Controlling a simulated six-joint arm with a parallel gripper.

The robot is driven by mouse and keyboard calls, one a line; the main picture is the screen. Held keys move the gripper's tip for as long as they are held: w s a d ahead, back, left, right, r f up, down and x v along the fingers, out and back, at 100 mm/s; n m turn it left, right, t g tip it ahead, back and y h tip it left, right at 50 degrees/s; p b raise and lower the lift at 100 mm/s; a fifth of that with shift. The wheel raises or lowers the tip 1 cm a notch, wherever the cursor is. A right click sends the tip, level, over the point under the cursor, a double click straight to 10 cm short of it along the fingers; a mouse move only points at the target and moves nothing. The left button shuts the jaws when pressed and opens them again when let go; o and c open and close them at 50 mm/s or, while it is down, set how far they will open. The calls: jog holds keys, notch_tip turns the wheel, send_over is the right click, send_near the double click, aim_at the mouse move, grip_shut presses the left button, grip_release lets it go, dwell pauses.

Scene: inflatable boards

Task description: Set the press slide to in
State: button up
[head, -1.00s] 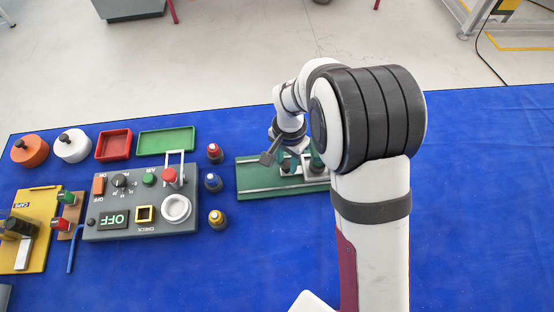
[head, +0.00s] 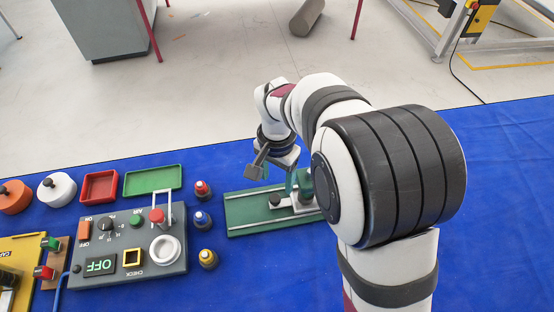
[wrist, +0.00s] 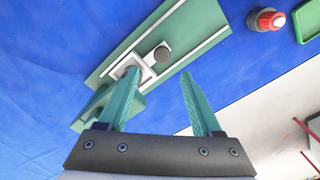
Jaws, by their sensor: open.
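The press has a flat green base (head: 245,212) with pale rails; it also shows in the wrist view (wrist: 200,35). Its pale slide (wrist: 146,73) sits on the rails close to the green press post (head: 305,185), with a dark round knob (wrist: 161,52) sticking out from it. The knob also shows in the head view (head: 275,199). How far the slide reaches under the post cannot be told. My gripper (wrist: 160,73) is open and empty, its green fingers apart. The knob appears just beyond the fingertips, between them in the picture. My arm hides the press's right end in the head view.
Left of the press stand red (head: 202,190), blue (head: 202,219) and yellow (head: 208,258) capped pieces. A grey control panel (head: 120,262) reading OFF lies further left, with a green tray (head: 153,180) behind it. Blue cloth in front of the press is clear.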

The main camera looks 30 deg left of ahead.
notch_tip(320, 180, up, 8)
jog(key=shift+d, duration=0.1)
dwell(0.4)
jog(key=s+d+r+m+y, duration=0.1)
jog(key=s+d+r+m, duration=0.15)
jog(key=d, duration=0.85)
jog(key=s+d+r+m, duration=0.15)
jog(key=s+d, duration=0.25)
jog(key=d, duration=0.7)
jog(key=s+d+f+m, duration=0.1)
jog(key=s+d+f, duration=0.1)
jog(key=s+d, duration=0.3)
jog(key=s, duration=0.3)
jog(key=shift+s+d+m+y, duration=0.15)
jog(key=shift+d+m+y, duration=0.15)
jog(key=shift+y, duration=0.1)
